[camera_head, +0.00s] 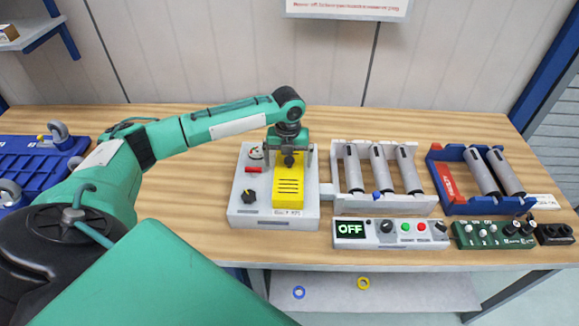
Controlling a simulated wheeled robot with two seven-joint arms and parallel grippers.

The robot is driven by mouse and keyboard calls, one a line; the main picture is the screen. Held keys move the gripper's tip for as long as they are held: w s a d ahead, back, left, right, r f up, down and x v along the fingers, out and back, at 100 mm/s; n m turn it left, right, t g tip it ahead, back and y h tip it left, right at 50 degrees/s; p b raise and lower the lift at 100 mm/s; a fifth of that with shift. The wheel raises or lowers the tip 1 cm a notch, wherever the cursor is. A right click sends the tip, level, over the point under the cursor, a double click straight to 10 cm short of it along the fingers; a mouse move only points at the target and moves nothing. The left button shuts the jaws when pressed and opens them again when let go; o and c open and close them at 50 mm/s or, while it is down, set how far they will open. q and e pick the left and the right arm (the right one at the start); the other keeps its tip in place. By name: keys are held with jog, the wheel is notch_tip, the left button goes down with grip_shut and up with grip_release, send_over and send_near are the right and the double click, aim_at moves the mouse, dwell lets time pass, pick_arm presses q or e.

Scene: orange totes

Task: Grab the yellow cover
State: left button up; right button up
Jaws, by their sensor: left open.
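The yellow cover (288,190) is a block with dark slots on its face. It sits on the right part of a light grey box (243,207) on the table. My left arm reaches in from the left, and my left gripper (289,160) points down over the far end of the cover. Its fingers are open and spread to both sides there. I cannot tell whether they touch the cover. The gripper hides part of the cover's far end. My right gripper is out of view.
The grey box also carries a gauge, a red part and a black knob (248,198). A white rack (345,203) and a blue rack (459,208) hold grey cylinders to the right. A panel reading OFF (380,243) and a green panel (485,238) stand in front. Bare wood lies front left.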

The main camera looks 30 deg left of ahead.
aim_at(289, 166)
pick_arm(q)
jog(key=f+p, duration=0.1)
jog(key=f, duration=0.2)
jog(key=shift+d+f+p, duration=0.2)
jog(key=shift+p, duration=0.1)
jog(key=shift+f, duration=0.4)
jog(key=c, duration=1.2)
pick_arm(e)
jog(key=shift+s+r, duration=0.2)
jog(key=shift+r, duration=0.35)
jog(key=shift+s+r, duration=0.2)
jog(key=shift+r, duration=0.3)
pick_arm(q)
jog(key=shift+r, duration=0.2)
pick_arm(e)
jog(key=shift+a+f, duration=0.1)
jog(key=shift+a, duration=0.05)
